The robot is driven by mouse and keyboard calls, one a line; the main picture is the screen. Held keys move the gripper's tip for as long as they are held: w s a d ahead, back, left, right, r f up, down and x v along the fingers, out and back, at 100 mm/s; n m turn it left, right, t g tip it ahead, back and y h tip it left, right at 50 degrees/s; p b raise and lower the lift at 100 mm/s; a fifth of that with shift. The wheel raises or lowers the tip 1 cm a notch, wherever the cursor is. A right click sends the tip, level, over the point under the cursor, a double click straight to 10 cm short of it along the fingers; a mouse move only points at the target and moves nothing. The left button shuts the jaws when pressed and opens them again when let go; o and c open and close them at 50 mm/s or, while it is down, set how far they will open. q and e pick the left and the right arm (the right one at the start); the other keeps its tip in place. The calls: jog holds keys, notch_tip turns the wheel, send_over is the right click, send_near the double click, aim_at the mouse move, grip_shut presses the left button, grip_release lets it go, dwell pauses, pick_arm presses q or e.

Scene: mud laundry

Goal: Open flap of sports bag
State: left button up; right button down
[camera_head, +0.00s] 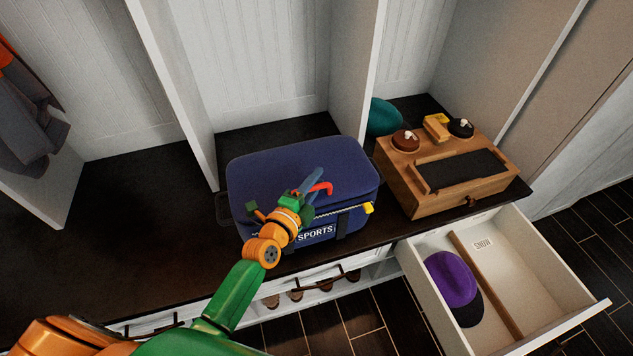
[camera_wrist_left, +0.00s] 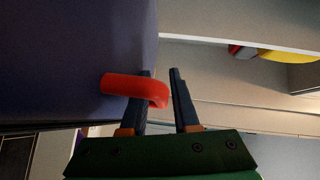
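The dark blue sports bag (camera_head: 262,172) sits on the dark bench in the middle cubby, with a white SPORTS label on its front. Its top flap looks closed. A red hooked pull (camera_head: 323,188) stands out at the front edge of the flap. My left gripper (camera_head: 313,184) is at this pull, in front of the bag. In the left wrist view, its two fingers (camera_wrist_left: 164,95) are apart, and the bent end of the red pull (camera_wrist_left: 135,88) lies across one finger and reaches into the gap. It does not look clamped. My right gripper is not in view.
A wooden box (camera_head: 415,190) with knobs stands on the bench to the right of the bag. An open white drawer (camera_head: 550,285) below it holds a purple cap (camera_head: 452,278). A teal round item (camera_head: 383,117) is behind the box. The bench (camera_head: 120,220) to the left is clear.

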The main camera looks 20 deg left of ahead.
pick_arm(q)
jog(key=shift+w, duration=0.2)
grip_shut()
dwell(1.3)
